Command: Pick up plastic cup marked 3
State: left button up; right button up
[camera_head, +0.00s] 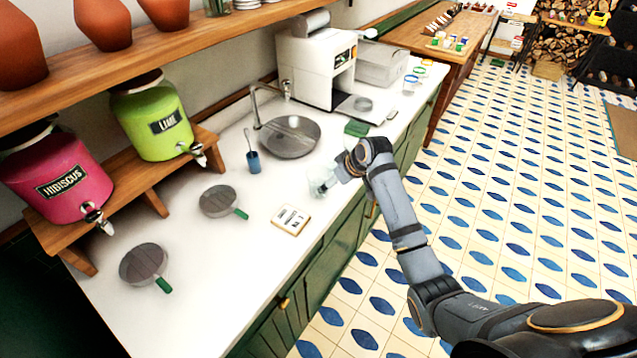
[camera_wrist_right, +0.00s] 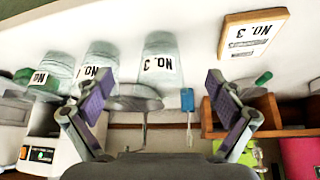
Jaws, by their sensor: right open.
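The plastic cup marked 3 (camera_wrist_right: 161,65) is clear, with a white "NO. 3" label, in the right wrist view. My right gripper (camera_wrist_right: 158,105) is open, its two fingers apart on either side below the cup in that picture. The cup lies ahead between them; I cannot tell whether it is within their reach. In the head view my right gripper (camera_head: 338,176) is low over the counter's front edge, beside clear cups (camera_head: 322,187) it partly hides. Two similar labelled cups, one at the middle (camera_wrist_right: 98,65) and one at far left (camera_wrist_right: 50,75), stand beside it. My left gripper is not in view.
A "NO. 3" order card (camera_head: 291,220) lies on the white counter (camera_head: 215,275). Drink dispensers (camera_head: 152,120) stand at left.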

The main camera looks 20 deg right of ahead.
jog(key=w, duration=0.1)
jog(key=w+a+f, duration=0.1)
jog(key=w+f+p, duration=0.1)
jog(key=shift+w+a+f, duration=0.25)
jog(key=shift+w+a, duration=0.05)
jog(key=shift+w, duration=0.1)
jog(key=shift+w+a+f+p, duration=0.1)
jog(key=shift+a+f+p, duration=0.2)
jog(key=shift+p, duration=0.3)
jog(key=x, duration=0.3)
jog(key=shift+f+p, duration=0.3)
jog(key=shift+f, duration=0.1)
jog(key=shift+w+f, duration=0.25)
jog(key=shift+s, duration=0.1)
jog(key=c, duration=0.9)
